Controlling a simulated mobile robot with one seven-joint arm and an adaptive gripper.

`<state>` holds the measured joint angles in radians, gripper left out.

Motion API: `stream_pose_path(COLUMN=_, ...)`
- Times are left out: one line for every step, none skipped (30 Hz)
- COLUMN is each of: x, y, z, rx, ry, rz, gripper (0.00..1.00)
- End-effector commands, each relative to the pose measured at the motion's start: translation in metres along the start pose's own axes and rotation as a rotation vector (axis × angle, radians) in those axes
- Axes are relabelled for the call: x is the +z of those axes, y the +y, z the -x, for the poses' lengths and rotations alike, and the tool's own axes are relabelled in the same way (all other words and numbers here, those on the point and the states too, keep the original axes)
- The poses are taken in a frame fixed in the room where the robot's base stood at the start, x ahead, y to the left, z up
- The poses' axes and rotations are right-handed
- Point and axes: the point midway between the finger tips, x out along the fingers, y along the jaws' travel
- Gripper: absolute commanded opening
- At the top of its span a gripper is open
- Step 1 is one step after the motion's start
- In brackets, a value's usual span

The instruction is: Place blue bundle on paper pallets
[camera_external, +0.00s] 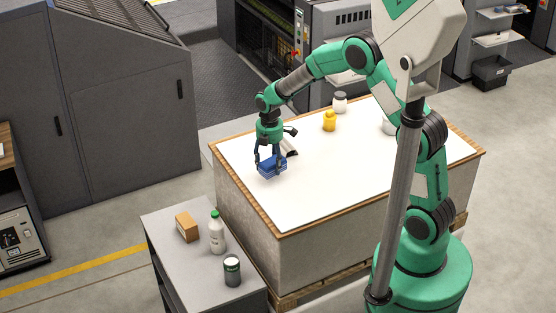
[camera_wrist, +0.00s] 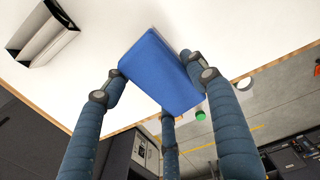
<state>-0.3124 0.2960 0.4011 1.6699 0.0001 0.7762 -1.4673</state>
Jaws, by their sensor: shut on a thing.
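The blue bundle (camera_external: 272,166) is a small block with lighter stripes on its side. My gripper (camera_external: 270,158) is shut on it near the left corner of the white paper top of the pallet stack (camera_external: 330,180). In the wrist view the bundle (camera_wrist: 160,72) sits between the dark fingers of my gripper (camera_wrist: 160,85), tilted in the picture. The external view does not show clearly whether the bundle touches the paper or hangs just above it.
A dark and silver object (camera_wrist: 40,32) lies on the paper near my gripper. A yellow bottle (camera_external: 329,121) and a white jar (camera_external: 340,102) stand farther back. A side table (camera_external: 190,262) holds a brown box (camera_external: 187,227), a white bottle (camera_external: 217,233) and a dark can (camera_external: 232,271).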

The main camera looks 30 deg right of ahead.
Motion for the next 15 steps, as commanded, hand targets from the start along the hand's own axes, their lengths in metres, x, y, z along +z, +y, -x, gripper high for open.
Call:
stream_pose_path(x=-0.001, y=0.007, z=0.000, rx=0.001, ry=0.000, rz=0.000, gripper=0.27)
stream_pose_path(x=-0.001, y=0.010, z=0.000, rx=0.000, ry=0.000, rz=0.000, gripper=0.27)
stream_pose_path(x=-0.001, y=0.015, z=0.000, rx=0.001, ry=0.000, rz=0.000, gripper=0.27)
stream_pose_path(x=-0.002, y=0.017, z=0.000, rx=0.001, ry=0.000, rz=0.000, gripper=0.27)
stream_pose_path(x=-0.002, y=0.019, z=0.000, rx=0.001, ry=0.000, rz=0.000, gripper=0.27)
stream_pose_path(x=-0.002, y=0.021, z=-0.001, rx=0.001, ry=0.000, rz=0.000, gripper=0.27)
stream_pose_path(x=-0.002, y=0.023, z=-0.001, rx=0.000, ry=0.000, rz=0.000, gripper=0.27)
stream_pose_path(x=-0.002, y=0.024, z=-0.002, rx=0.000, ry=0.000, rz=0.000, gripper=0.27)
stream_pose_path(x=-0.002, y=0.024, z=-0.002, rx=0.000, ry=0.000, rz=0.000, gripper=0.27)
stream_pose_path(x=-0.002, y=0.025, z=-0.002, rx=0.000, ry=0.000, rz=0.000, gripper=0.27)
stream_pose_path(x=-0.002, y=0.025, z=-0.002, rx=0.000, ry=0.000, rz=0.000, gripper=0.27)
stream_pose_path(x=-0.002, y=0.025, z=-0.002, rx=0.000, ry=0.000, rz=0.000, gripper=0.27)
stream_pose_path(x=-0.002, y=0.025, z=-0.002, rx=0.000, ry=0.000, rz=0.000, gripper=0.27)
stream_pose_path(x=-0.002, y=0.025, z=-0.002, rx=0.000, ry=0.000, rz=0.000, gripper=0.27)
stream_pose_path(x=-0.002, y=0.025, z=-0.002, rx=0.000, ry=0.000, rz=0.000, gripper=0.27)
